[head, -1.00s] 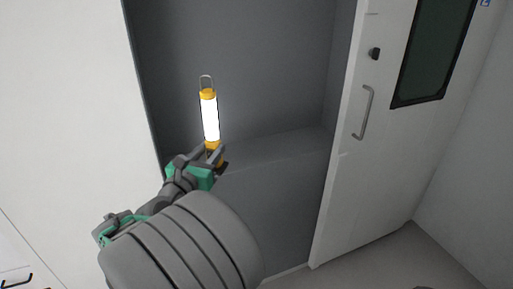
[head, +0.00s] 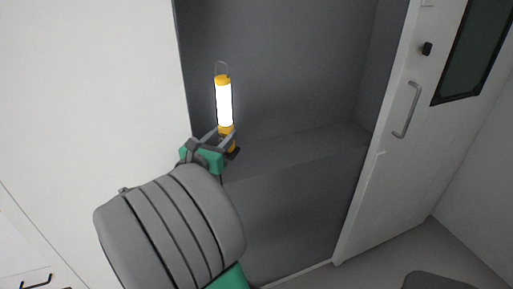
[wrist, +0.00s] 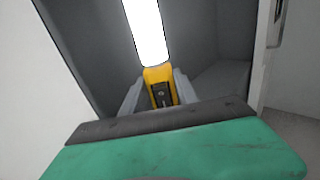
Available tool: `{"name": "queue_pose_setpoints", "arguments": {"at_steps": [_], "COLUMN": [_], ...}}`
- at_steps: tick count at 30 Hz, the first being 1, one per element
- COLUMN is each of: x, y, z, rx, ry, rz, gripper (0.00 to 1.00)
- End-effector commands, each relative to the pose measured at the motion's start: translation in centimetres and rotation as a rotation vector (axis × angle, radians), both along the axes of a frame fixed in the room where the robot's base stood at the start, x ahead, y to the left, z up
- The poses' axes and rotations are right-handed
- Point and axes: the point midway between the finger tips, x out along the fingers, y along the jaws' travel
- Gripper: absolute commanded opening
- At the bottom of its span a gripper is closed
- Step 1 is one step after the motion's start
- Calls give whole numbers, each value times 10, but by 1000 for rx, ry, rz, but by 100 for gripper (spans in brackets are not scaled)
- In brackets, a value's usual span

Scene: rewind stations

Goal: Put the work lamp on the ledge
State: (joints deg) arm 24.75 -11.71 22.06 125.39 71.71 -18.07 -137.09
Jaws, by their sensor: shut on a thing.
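The work lamp (head: 224,103) is a lit white tube with yellow ends and a wire hook on top. My gripper (head: 228,142) is shut on its lower yellow part and holds it upright. In the wrist view the lamp's yellow base (wrist: 160,86) sits between the two fingers, with the glowing tube above. The ledge (head: 300,143) is a grey step inside the recess, to the right of and behind the gripper in the head view. The lamp's foot is partly hidden by the fingers, and I cannot tell whether it touches the ledge.
A white door (head: 403,120) with a metal handle and dark window stands open on the recess's right. A white wall (head: 90,90) borders its left, close to my gripper. The ledge's visible top is bare.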

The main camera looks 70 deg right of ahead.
Motion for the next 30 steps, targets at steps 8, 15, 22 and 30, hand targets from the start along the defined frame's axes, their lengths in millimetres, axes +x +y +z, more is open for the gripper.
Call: {"name": "queue_pose_setpoints", "arguments": {"at_steps": [8,15,22,30], "x": [-9,-8,-6,-6], "y": [-75,-99,-105,-105], "z": [-47,-74,-110,-112], "rx": [1,-2,0,-3], "ry": [4,1,2,-1], "rz": [-20,-16,-13,-13], "gripper": [0,0,0,0]}}
